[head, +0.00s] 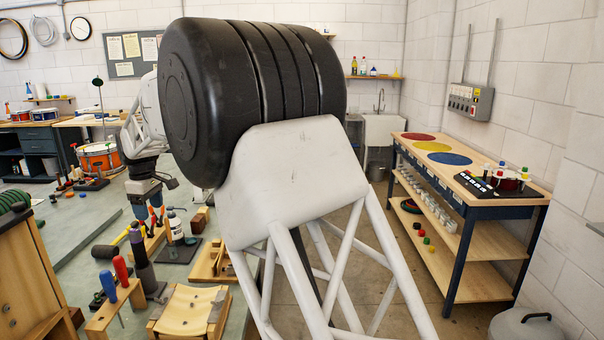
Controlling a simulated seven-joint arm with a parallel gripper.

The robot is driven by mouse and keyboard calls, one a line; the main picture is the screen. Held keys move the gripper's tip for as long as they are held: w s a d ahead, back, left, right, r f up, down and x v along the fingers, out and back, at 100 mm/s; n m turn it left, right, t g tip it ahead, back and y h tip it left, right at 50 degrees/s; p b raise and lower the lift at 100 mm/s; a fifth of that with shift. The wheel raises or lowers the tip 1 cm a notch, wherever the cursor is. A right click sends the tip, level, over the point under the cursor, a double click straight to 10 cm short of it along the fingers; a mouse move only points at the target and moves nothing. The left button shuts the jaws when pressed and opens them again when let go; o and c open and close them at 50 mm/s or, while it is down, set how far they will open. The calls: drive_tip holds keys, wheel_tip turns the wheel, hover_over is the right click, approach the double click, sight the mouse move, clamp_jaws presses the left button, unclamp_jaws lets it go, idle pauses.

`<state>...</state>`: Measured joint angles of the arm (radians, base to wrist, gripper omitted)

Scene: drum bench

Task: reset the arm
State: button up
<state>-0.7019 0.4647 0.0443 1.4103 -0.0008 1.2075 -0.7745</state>
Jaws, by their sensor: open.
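My gripper (156,212) hangs pointing down over the green-topped bench (75,235), left of the large black and white links of my own arm. Its jaws are open. It looks small from here, and orange-handled tools close behind or beside the fingers make the tips hard to separate. I see nothing held between them.
A wooden rack with red and blue handles (115,305), a curved wooden cradle (188,312) and a mallet (104,250) are at the bench front. An orange drum (100,160) stands behind. A shelved table (470,180) is at right. My arm hides the middle.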

drive_tip(key=s+d+r+m, duration=0.2)
drive_tip(key=d+r, duration=0.1)
drive_tip(key=d, duration=0.8)
drive_tip(key=s+d+r+m, duration=0.2)
drive_tip(key=d+r, duration=0.2)
drive_tip(key=d, duration=0.7)
drive_tip(key=s+d+r+m+t, duration=0.1)
drive_tip(key=s+d+m, duration=0.1)
drive_tip(key=s+d, duration=0.5)
drive_tip(key=s+d+r+m, duration=0.1)
drive_tip(key=s+d+m, duration=0.2)
drive_tip(key=d, duration=0.9)
drive_tip(key=s+d+f+m, duration=0.3)
drive_tip(key=s+d+m, duration=0.1)
drive_tip(key=s+d, duration=0.95)
drive_tip(key=s+d+f+m, duration=0.2)
drive_tip(key=s+d+f, duration=0.1)
drive_tip(key=s, duration=0.5)
drive_tip(key=s+d+f+m+t, duration=0.1)
drive_tip(key=s+d+f, duration=0.3)
drive_tip(key=s, duration=0.4)
drive_tip(key=shift+s+d+f+m, duration=0.2)
drive_tip(key=shift+s+d+m, duration=0.15)
drive_tip(key=shift+d+m, duration=0.25)
drive_tip(key=shift+c, duration=0.5)
